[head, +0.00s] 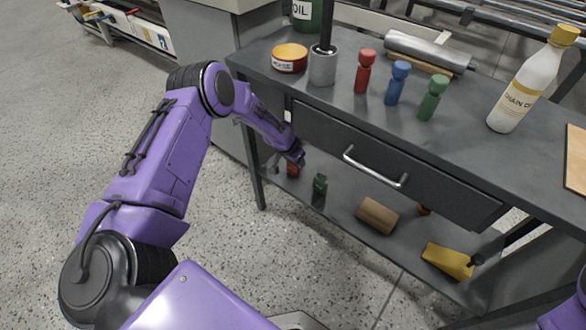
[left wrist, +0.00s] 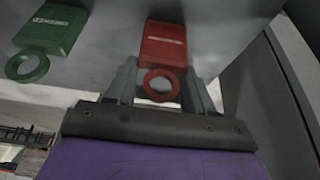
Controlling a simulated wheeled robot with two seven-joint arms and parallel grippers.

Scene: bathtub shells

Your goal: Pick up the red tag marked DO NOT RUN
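A red tag (left wrist: 163,45) with a ring at one end lies on the lower shelf of the grey workbench; its small lettering is too blurred to read. In the head view the red tag (head: 292,171) is partly hidden by my left gripper (head: 294,158), which reaches in under the drawer. In the left wrist view my left gripper (left wrist: 161,84) is open, with one finger on each side of the tag's ring end and apparent gaps between. A green tag (left wrist: 50,38) lies to the left of it; in the head view the green tag (head: 320,184) is to the right. My right gripper is out of view.
The drawer (head: 385,165) with its metal handle hangs above the shelf. The shelf also holds a brown block (head: 377,215) and a yellow object (head: 447,261). The bench top (head: 455,140) carries a white bottle (head: 525,90), coloured pegs and cans. A bench leg (head: 258,185) stands left of my gripper.

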